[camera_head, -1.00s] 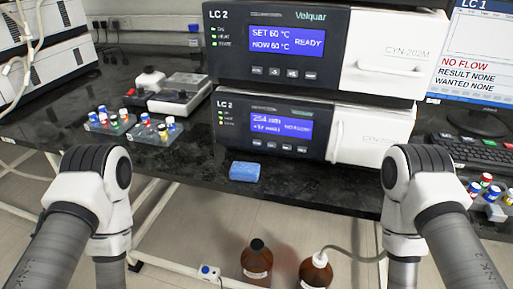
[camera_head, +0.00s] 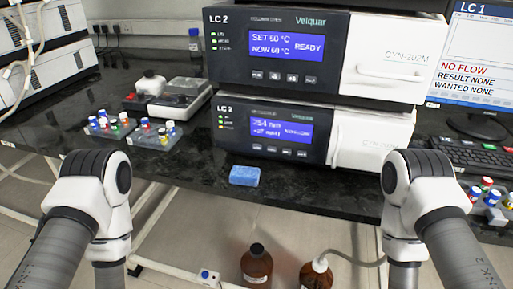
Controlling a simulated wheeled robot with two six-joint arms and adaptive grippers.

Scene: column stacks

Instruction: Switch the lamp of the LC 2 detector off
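The LC 2 stack stands at the middle of the bench. Its lower unit, the detector (camera_head: 230,143), has a blue display (camera_head: 281,128) that reads 254 nm and a second line too small to read surely. A row of small buttons (camera_head: 271,150) sits under the display, and small indicator lights are at its left. The upper LC 2 unit (camera_head: 232,70) shows SET 60 °C, NOW 60 °C and READY. Both my arms reach down at the left and right of the view. Their grippers are out of the picture, below the frame.
A blue sponge (camera_head: 244,176) lies at the bench's front edge before the detector. Vial racks (camera_head: 157,138) and a small instrument (camera_head: 180,100) stand to the left. A keyboard (camera_head: 480,155) and an LC 1 monitor (camera_head: 478,50) are at right. Brown bottles (camera_head: 257,266) stand on the floor.

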